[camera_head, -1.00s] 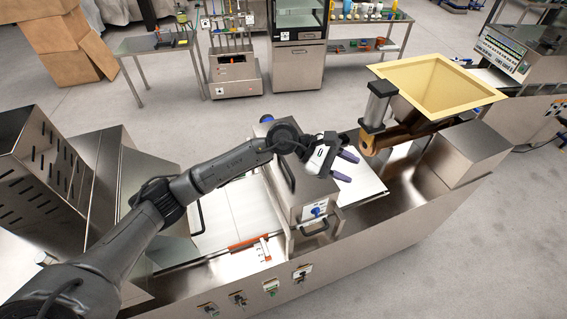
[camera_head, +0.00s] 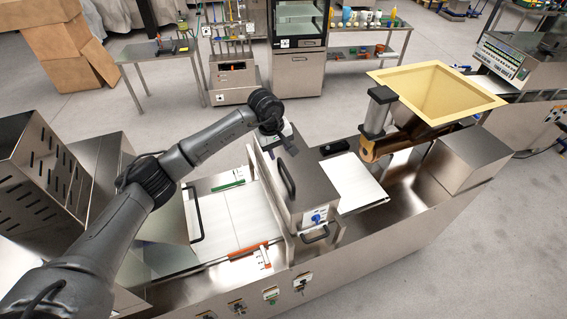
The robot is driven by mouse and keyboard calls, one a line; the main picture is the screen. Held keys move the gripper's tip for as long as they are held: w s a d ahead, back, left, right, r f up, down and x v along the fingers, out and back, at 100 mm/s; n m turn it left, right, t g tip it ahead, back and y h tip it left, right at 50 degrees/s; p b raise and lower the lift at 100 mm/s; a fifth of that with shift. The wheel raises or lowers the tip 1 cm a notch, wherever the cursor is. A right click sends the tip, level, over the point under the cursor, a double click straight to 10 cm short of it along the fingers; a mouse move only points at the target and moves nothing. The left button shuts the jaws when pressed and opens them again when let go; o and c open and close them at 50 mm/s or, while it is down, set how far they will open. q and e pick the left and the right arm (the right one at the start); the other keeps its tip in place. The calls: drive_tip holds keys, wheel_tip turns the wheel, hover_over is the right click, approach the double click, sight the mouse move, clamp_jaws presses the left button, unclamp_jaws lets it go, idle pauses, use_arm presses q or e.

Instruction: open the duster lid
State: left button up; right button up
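A steel box-shaped unit (camera_head: 302,180) stands across the conveyor in the middle. It seems to be the duster, though no label shows. Its steel top looks shut. It has a dark bar handle (camera_head: 286,178) on its left side and another handle (camera_head: 313,236) low at its front, below a blue knob (camera_head: 316,218). My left gripper (camera_head: 281,148) is over the far left end of the box, pointing down. Whether its fingers touch the box is unclear, and their gap cannot be made out. My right gripper is not in view.
A yellow hopper (camera_head: 437,90) on a steel frame stands to the right above the conveyor. The white belt (camera_head: 228,215) runs left of the box. A slotted steel housing (camera_head: 38,175) is at far left. Open floor lies behind the machine.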

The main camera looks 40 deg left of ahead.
sight(284, 168)
use_arm(q)
drive_tip(key=f, duration=0.2)
drive_tip(key=w+f+p, duration=0.1)
drive_tip(key=f, duration=0.4)
drive_tip(key=shift+w+d+f+p, duration=0.2)
drive_tip(key=shift+d+f+p, duration=0.15)
drive_tip(key=shift+d, duration=0.05)
drive_tip(key=shift+c, duration=0.3)
clamp_jaws()
